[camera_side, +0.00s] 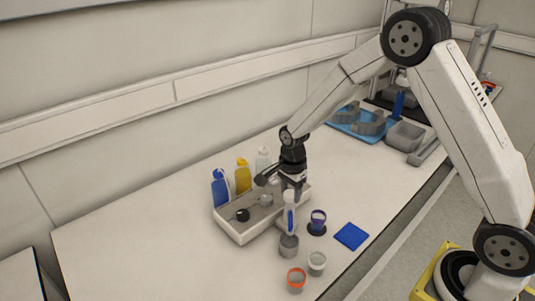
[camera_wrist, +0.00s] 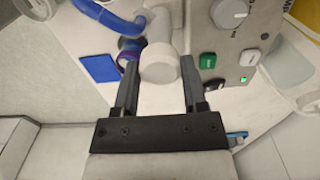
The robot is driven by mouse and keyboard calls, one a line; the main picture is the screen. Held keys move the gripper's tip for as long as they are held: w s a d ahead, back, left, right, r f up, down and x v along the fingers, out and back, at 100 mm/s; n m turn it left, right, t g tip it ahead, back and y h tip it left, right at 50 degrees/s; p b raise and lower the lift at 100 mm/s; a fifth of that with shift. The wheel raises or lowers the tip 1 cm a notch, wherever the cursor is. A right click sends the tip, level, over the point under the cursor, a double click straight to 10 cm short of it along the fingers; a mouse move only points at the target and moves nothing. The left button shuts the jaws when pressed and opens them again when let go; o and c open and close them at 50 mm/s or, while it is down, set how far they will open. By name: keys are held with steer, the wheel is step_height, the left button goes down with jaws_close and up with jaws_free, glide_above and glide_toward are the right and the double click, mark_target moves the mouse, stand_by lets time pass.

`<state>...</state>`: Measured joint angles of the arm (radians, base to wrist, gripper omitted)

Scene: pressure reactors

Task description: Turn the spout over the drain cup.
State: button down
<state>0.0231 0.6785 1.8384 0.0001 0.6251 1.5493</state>
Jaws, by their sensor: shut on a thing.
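The white spout (camera_wrist: 158,62) sits between the fingers of my gripper (camera_wrist: 159,75) in the wrist view, and the gripper is shut on it. In the side view my gripper (camera_side: 291,183) is at the front of the unit, with the pale spout (camera_side: 289,213) below it. A grey cup (camera_side: 289,246) stands just below the spout in the picture. A cup with a purple-blue inside (camera_side: 318,217) stands on a dark base to its right; it also shows beside the spout in the wrist view (camera_wrist: 129,52). I cannot tell which cup is the drain cup.
The unit (camera_side: 238,228) carries knobs and buttons. Blue (camera_side: 220,190), yellow (camera_side: 243,178) and clear bottles (camera_side: 263,161) stand behind it. A blue pad (camera_side: 352,236), an orange-rimmed cup (camera_side: 297,280) and a pale cup (camera_side: 317,264) are near the front edge. The table's left is bare.

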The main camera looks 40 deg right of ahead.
stand_by(0.4)
steer(key=shift+c, duration=0.6)
jaws_free()
steer(key=shift+r, duration=3.95)
steer(key=shift+s, duration=0.1)
steer(key=shift+s+r+n, duration=0.1)
steer(key=shift+s+n, duration=0.3)
steer(key=shift+n, duration=0.1)
steer(key=s+a+n+t, duration=0.1)
steer(key=s+n+t, duration=0.1)
steer(key=s+n, duration=1.3)
steer(key=shift+s+n+t, duration=0.2)
steer(key=shift+n+t, duration=0.1)
steer(key=shift+n, duration=0.7)
